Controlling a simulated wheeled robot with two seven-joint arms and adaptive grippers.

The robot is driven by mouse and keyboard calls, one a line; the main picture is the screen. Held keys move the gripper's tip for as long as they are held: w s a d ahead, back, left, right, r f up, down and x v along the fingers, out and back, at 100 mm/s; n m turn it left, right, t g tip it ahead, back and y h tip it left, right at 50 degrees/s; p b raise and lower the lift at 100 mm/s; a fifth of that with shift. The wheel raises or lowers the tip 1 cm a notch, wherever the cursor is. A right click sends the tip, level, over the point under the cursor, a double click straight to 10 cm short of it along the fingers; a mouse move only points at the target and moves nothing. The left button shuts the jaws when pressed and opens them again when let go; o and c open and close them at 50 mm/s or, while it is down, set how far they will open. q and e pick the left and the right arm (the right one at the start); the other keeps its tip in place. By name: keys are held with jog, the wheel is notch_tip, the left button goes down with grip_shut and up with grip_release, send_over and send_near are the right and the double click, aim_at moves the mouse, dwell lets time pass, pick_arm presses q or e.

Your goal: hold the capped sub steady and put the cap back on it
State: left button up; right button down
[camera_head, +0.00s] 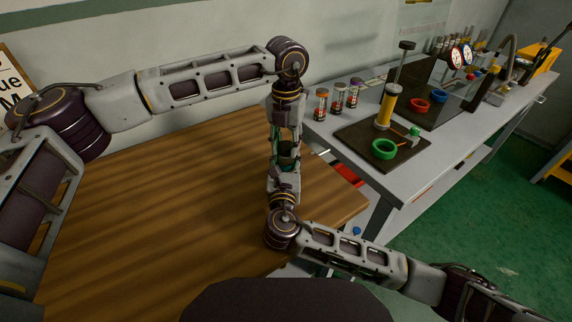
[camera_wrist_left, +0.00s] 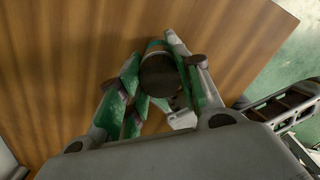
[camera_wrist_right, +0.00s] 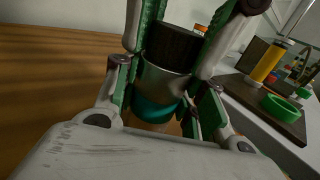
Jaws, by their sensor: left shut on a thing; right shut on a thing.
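The sub is an upright grey metal cylinder (camera_wrist_right: 163,82) with a teal band (camera_wrist_right: 155,110) low on it, in the right wrist view. A black ribbed cap (camera_wrist_right: 174,46) is at its top, in line with it, with no clear gap visible. The cap's dark round top (camera_wrist_left: 160,74) shows in the left wrist view. My left gripper (camera_head: 287,134) comes from above, shut with its green-padded fingers on both sides of the cap. My right gripper (camera_head: 284,166) comes from the near side, shut around the sub's body. Fingers hide much of both parts in the head view.
The wooden table (camera_head: 150,215) is bare around the grippers. To the right, a grey bench (camera_head: 455,140) carries a dark mat (camera_head: 352,139) with a green ring (camera_head: 384,149), a yellow cylinder (camera_head: 386,107) and several small jars (camera_head: 337,98). A wall stands behind.

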pick_arm(q)
jog(key=m, duration=1.1)
jog(key=shift+m, duration=0.3)
jog(key=m, duration=1)
jog(key=shift+m, duration=0.4)
jog(key=o, duration=1.1)
jog(key=shift+r, duration=0.1)
jog(key=shift+r, duration=2.1)
